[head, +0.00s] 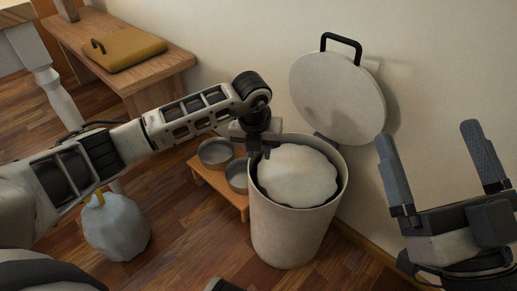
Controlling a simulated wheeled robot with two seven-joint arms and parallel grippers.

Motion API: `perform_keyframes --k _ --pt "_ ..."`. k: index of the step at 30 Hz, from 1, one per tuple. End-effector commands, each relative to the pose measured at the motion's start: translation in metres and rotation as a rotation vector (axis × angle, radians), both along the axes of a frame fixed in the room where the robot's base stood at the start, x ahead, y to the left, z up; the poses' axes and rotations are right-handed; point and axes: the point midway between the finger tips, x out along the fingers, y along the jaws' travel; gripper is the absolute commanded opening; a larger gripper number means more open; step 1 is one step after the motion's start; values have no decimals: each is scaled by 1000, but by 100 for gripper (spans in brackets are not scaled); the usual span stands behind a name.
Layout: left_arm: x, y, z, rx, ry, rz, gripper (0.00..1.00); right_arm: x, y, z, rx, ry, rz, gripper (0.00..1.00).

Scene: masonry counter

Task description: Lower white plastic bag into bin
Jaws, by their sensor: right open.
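The round bin (285,232) stands on the wooden floor with its round lid (338,98) raised against the wall. A white, rounded, lumpy thing that looks like the white plastic bag (298,176) fills most of the bin's mouth, inside the rim. My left gripper (263,150) points down at the bin's back-left rim, at the bag's upper left edge. Its fingertips are partly hidden, so I cannot tell whether they grip the bag. My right gripper (440,158) is open and empty, to the right of the bin, fingers pointing up in the picture.
A low wooden stand with metal bowls (216,152) is left of the bin. A pale blue-grey bag with a yellow top (116,228) sits on the floor beneath my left arm. A wooden bench (172,66) holds a mustard folder-like item (124,50). The wall is close behind.

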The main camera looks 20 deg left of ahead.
Motion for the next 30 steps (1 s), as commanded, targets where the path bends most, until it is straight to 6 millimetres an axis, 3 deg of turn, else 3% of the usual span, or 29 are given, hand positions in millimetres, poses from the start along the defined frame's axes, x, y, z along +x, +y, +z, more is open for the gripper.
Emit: perform_keyframes --k 5,8,14,20,24,30 --pt "-1 0 7 1 0 0 28 0 0 2 5 13 5 95" --pt "-3 1 22 1 -3 0 28 2 0 -12 31 135 9 95" --pt "-10 0 69 0 -5 -1 28 -4 3 -45 106 444 45 95" --pt "-19 0 115 0 -3 -1 28 -24 11 -77 183 737 93 95" --pt "-24 0 139 1 -2 -1 28 -22 8 -80 125 729 65 95" --pt "-28 0 155 0 0 1 28 -21 7 -84 88 732 45 95"
